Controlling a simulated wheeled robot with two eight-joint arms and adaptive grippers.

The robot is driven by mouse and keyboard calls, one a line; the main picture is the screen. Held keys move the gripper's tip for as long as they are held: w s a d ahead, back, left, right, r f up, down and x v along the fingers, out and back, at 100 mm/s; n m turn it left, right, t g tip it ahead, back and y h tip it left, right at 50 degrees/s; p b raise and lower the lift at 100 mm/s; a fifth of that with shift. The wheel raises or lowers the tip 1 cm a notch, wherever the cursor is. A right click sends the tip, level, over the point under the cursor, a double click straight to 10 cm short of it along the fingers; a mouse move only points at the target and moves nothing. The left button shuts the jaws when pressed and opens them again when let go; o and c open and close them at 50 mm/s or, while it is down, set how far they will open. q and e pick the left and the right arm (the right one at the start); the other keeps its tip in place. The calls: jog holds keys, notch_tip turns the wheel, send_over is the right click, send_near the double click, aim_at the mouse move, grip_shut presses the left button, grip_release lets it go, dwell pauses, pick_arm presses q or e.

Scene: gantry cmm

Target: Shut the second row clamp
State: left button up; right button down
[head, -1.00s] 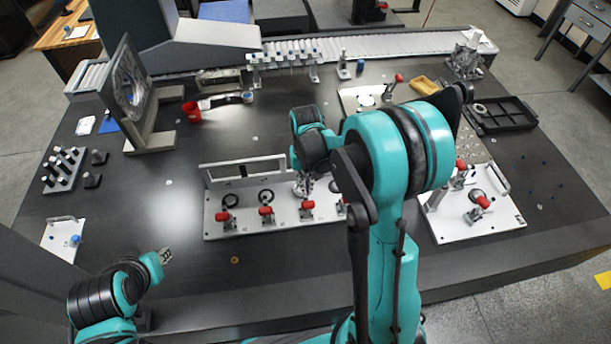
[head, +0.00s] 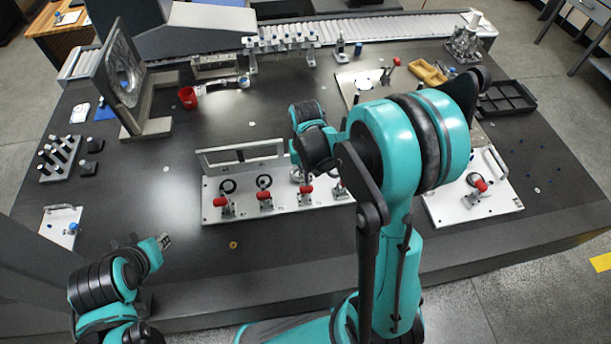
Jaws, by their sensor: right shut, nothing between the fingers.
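A row of red-handled clamps stands on a white plate (head: 285,208) in the middle of the table. The second clamp from the left (head: 264,198) stands in front of a black ring; I cannot tell whether it is open or shut. The first clamp (head: 221,206) is to its left and the third clamp (head: 305,195) to its right. My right gripper (head: 298,174) is shut and empty, just behind the third clamp and right of the second, partly hidden by its wrist. My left gripper (head: 163,241) is over the table's front left, away from the row; its jaw state is unclear.
An upright metal frame (head: 244,158) stands along the back of the plate. My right arm covers the plate's right end. Another white plate (head: 455,207) with a red-handled clamp (head: 480,186) lies right. A red cup (head: 188,97) stands behind left.

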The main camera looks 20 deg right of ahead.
jog(key=shift+s+f, duration=0.1)
jog(key=shift+s, duration=0.1)
jog(key=shift+s+a+f+t+h+b, duration=0.15)
jog(key=shift+s+a+t+b, duration=0.05)
jog(key=shift+s+t, duration=0.35)
jog(key=shift+s+a+f+t+h+b, duration=0.1)
jog(key=shift+s+a+t+h+b, duration=0.05)
jog(key=shift+s+t, duration=0.35)
jog(key=s+a+f+t+b, duration=0.2)
jog(key=s+f+b, duration=0.5)
jog(key=shift+s+t+h, duration=0.25)
jog(key=shift+t+h, duration=0.1)
jog(key=shift+h, duration=0.05)
jog(key=shift+f, duration=0.15)
